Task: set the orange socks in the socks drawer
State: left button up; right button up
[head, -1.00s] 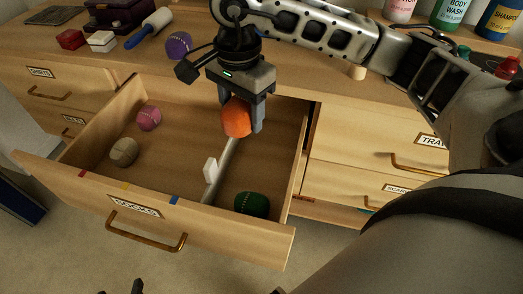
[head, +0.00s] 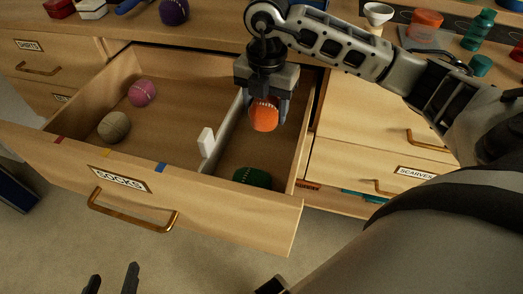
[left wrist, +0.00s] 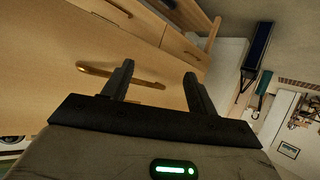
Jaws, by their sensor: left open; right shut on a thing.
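The orange socks (head: 264,117), a rolled ball, are between the fingers of my right gripper (head: 266,104). That gripper points down at the right compartment of the open socks drawer (head: 75,165), behind the green socks (head: 252,178). The ball looks inside the drawer's outline; I cannot tell whether it touches the floor. My left gripper (head: 112,278) is open and empty at the bottom of the head view, in front of the drawer. Its two fingers also show apart in the left wrist view (left wrist: 157,82), with a brass handle (left wrist: 120,76) beyond.
A divider with a white block (head: 206,142) splits the drawer. Pink socks (head: 142,93) and beige socks (head: 114,127) lie in the left part. Purple socks (head: 174,11) and boxes stand on the dresser top. Bottles (head: 478,30) stand at the right. A scarves drawer (head: 415,172) is right, shut.

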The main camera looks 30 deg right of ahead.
aim_at(265, 150)
jog(key=shift+f, duration=0.45)
notch_tip(265, 150, down, 4)
jog(key=shift+r+m+b, duration=0.1)
jog(key=shift+m+b, duration=0.2)
jog(key=shift+b, duration=0.05)
notch_tip(265, 150, down, 6)
jog(key=shift+r+b, duration=0.2)
jog(key=shift+b, duration=0.2)
pick_arm(q)
jog(key=f, duration=0.3)
jog(key=shift+w+d, duration=0.2)
jog(key=shift+d, duration=0.1)
jog(key=shift+f, duration=0.25)
pick_arm(e)
jog(key=shift+f, duration=0.15)
jog(key=o, duration=1)
pick_arm(q)
jog(key=shift+s+g, duration=0.1)
jog(key=shift+g, duration=0.2)
